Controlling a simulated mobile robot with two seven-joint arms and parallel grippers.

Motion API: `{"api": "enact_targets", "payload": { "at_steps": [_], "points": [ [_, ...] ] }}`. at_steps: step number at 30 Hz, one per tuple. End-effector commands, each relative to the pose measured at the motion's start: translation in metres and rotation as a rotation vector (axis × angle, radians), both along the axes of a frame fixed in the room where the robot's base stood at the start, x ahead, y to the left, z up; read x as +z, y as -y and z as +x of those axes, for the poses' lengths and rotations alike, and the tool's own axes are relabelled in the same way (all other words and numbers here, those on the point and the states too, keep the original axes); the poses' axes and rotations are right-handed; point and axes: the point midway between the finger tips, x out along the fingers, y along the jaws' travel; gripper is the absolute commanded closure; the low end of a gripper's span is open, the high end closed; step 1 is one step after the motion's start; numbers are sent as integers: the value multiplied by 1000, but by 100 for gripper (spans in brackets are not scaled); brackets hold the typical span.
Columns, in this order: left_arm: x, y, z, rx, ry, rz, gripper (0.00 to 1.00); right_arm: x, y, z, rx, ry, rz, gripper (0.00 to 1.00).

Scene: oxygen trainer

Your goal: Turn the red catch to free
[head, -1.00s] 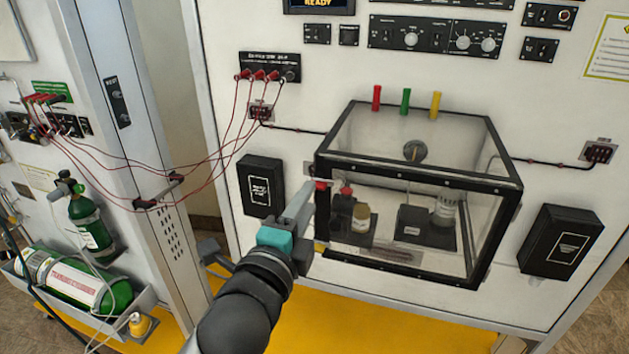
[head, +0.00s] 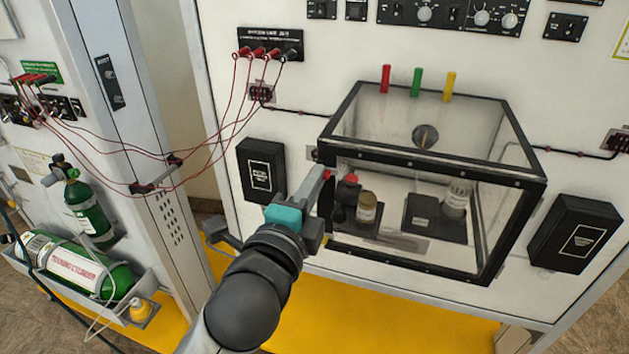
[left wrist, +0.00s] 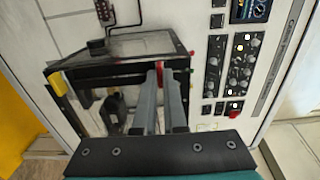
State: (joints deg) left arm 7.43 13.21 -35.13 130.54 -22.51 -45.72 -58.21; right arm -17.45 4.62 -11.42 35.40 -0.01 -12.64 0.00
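The red catch (head: 327,177) is a small red piece at the upper left front edge of the clear, black-framed box (head: 440,160). The tip of my left gripper (head: 322,172) is right at it and partly hides it. In the left wrist view the two grey fingers (left wrist: 160,72) run nearly parallel with a narrow gap, and a bit of red shows between their tips. I cannot tell whether they press on it. The catch's exact angle is hidden. My right gripper is in neither view.
Inside the box are a jar (head: 367,206) and a white container (head: 457,197). Red, green and yellow pegs stand above it. Black wall boxes hang at left (head: 262,170) and right (head: 578,233). Red cables (head: 215,125) droop at the left, above green cylinders (head: 75,265).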

Motion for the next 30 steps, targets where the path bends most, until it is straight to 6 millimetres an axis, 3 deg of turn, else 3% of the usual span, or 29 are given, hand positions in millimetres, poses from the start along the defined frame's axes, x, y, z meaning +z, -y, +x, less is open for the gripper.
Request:
{"api": "enact_targets", "payload": {
  "at_steps": [20, 30],
  "points": [
    [0, 0, 0, 1, -6, -12, 100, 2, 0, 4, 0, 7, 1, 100],
    [2, 0, 0, 0, -59, -170, 100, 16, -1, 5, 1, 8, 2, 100]
  ]
}}
